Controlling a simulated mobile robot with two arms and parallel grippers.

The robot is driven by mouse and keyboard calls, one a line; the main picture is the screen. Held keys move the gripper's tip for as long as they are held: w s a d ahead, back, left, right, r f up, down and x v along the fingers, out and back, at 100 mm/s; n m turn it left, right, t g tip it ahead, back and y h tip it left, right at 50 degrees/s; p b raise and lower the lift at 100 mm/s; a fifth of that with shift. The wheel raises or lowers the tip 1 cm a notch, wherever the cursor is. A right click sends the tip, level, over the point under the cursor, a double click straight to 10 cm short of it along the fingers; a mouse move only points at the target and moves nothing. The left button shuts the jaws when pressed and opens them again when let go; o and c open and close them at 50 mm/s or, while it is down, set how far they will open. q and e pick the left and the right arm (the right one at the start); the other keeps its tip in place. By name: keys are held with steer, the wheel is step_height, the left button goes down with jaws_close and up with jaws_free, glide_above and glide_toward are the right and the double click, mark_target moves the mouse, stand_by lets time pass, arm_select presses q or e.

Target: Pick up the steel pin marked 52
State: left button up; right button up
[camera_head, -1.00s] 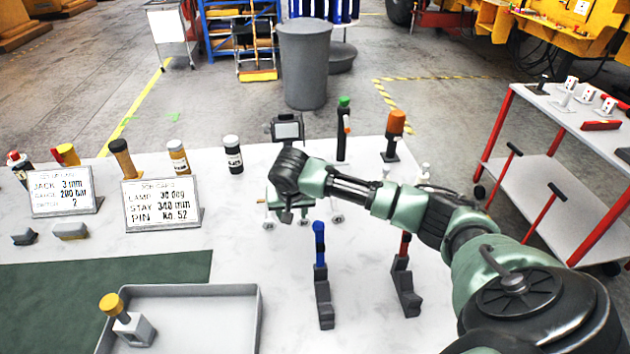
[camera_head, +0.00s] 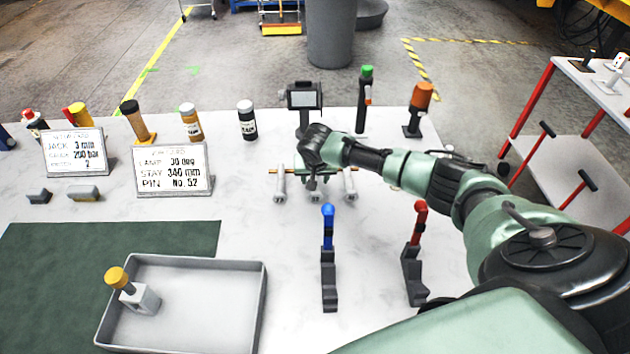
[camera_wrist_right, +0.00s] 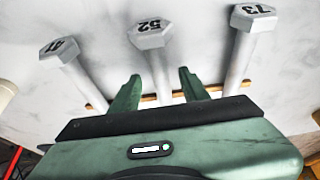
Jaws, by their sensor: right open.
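The steel pin marked 52 (camera_wrist_right: 151,33) is the middle of three grey pins with hexagonal heads in the right wrist view. The pin at left (camera_wrist_right: 62,48) seems to read 41, and the right one (camera_wrist_right: 253,18) reads 73. My right gripper (camera_wrist_right: 160,76) is open, with a green finger on either side of the shaft of pin 52 and a gap visible on both sides. In the head view my right gripper (camera_head: 313,182) is over the pin rack (camera_head: 272,171), largely hiding the middle pin. My left gripper is not in view.
A blue-topped stand (camera_head: 328,255) and a red-topped stand (camera_head: 415,255) stand in front of the rack. A screen device (camera_head: 304,96) is behind it. A grey tray (camera_head: 262,300) lies at front left. A card (camera_head: 173,170) reads PIN No. 52.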

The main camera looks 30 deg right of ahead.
jaws_close()
steer(key=shift+w, duration=0.1)
stand_by(1.4)
